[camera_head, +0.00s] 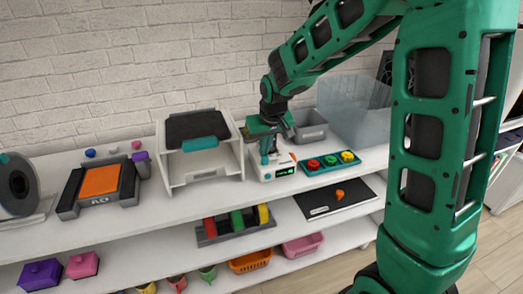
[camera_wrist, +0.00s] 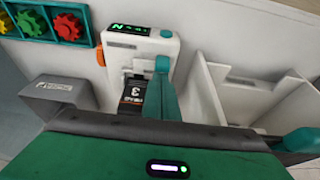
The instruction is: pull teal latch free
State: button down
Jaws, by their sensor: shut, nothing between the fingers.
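A small white device (camera_head: 284,168) with a green-lit display stands on the top shelf; it also shows in the wrist view (camera_wrist: 122,42). The upright teal latch (camera_wrist: 161,85) is at its side, beside a dark block marked 3 (camera_wrist: 133,95). In the head view the teal latch (camera_head: 265,147) is partly covered by my gripper (camera_head: 268,130). My gripper is shut and empty, low over the device and close to the latch. I cannot tell whether they touch. Its fingertips are not clear in either view.
A white open-fronted box (camera_head: 203,165) with a teal handle stands close left of the device. A tray of coloured gears (camera_head: 331,168) is to the right. A grey bin (camera_head: 309,131) and a clear bin (camera_head: 352,106) stand behind. The front shelf strip is mostly clear.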

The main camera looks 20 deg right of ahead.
jog(key=v, duration=0.9)
jog(key=shift+r, duration=0.25)
jog(key=shift+s, duration=0.15)
jog(key=s+d+m+g+h, duration=0.1)
jog(key=s+d+m+g, duration=0.15)
jog(key=s+d, duration=1)
jog(key=s+d+f+m, duration=0.1)
jog(key=s+d+m, duration=0.1)
jog(key=s, duration=0.8)
jog(key=s+d+f+m+g+y, duration=0.1)
jog(key=s+m, duration=0.1)
jog(key=s, duration=0.9)
jog(key=shift+d+f, duration=0.4)
jog(key=shift+s, duration=0.1)
jog(key=shift+w+f+g, duration=0.25)
jog(key=shift+w, duration=0.4)
